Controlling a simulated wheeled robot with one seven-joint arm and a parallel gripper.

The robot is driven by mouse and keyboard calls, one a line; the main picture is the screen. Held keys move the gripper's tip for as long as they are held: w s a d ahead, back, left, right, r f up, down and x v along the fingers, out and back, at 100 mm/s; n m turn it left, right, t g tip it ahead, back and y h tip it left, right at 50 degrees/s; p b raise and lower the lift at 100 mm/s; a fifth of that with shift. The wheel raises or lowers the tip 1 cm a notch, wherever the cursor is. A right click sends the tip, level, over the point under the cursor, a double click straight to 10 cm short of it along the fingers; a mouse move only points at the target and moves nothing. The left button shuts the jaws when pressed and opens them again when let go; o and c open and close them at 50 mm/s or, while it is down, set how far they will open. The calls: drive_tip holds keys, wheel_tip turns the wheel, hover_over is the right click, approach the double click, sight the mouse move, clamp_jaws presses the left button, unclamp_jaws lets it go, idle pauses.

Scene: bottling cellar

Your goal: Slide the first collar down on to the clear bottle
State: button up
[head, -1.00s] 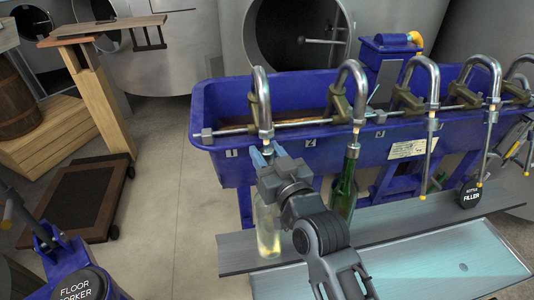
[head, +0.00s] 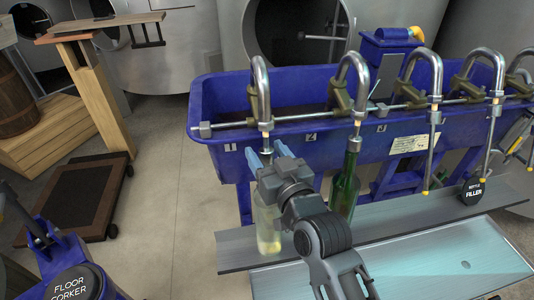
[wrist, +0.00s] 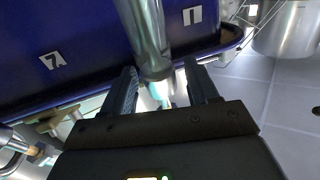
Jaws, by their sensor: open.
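The clear bottle (head: 268,232) stands upright on the grey shelf under the first spout (head: 262,92), left of the green bottle (head: 345,190). My gripper (head: 265,153) is at the bottle's neck and spout end, its fingers open and pointing away from me. The neck is largely hidden by my gripper in the head view. In the wrist view, the silver first collar (wrist: 153,62) comes down between the two dark fingers, with gaps on both sides. Pale, bright glass of the bottle (wrist: 160,92) shows just below it. I cannot tell whether collar and bottle touch.
The blue filler tub (head: 225,105) stands behind, with several curved spouts along its front. The green bottle is close on my gripper's right. A blue floor corker (head: 72,270) is at lower left; the floor (head: 165,220) between is clear.

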sight(270, 160)
drive_tip(key=b+v, duration=0.2)
drive_tip(key=v, duration=0.5)
drive_tip(key=shift+s+d, duration=0.15)
drive_tip(key=shift+s, duration=0.15)
drive_tip(key=s+d+f+m+h, duration=0.2)
drive_tip(key=s+d+f, duration=0.15)
drive_tip(key=s, duration=0.35)
drive_tip(key=s+d+f+m+h, duration=0.1)
drive_tip(key=s+d+f+h, duration=0.1)
drive_tip(key=s+d, duration=0.4)
drive_tip(key=s+d+f+m+h, duration=0.2)
drive_tip(key=s+d+f, duration=0.1)
drive_tip(key=s, duration=0.4)
drive_tip(key=s+d+r+h, duration=0.1)
drive_tip(key=s+d, duration=0.2)
drive_tip(key=s, duration=0.3)
drive_tip(key=s+d+r+h, duration=0.1)
drive_tip(key=s+d+r, duration=0.1)
drive_tip(key=s, duration=0.4)
drive_tip(key=s+d+r+g, duration=0.1)
drive_tip(key=s+d+r, duration=0.1)
drive_tip(key=s+d, duration=0.2)
drive_tip(key=s, duration=0.3)
drive_tip(key=shift+h, duration=0.4)
drive_tip(key=shift+s, duration=0.1)
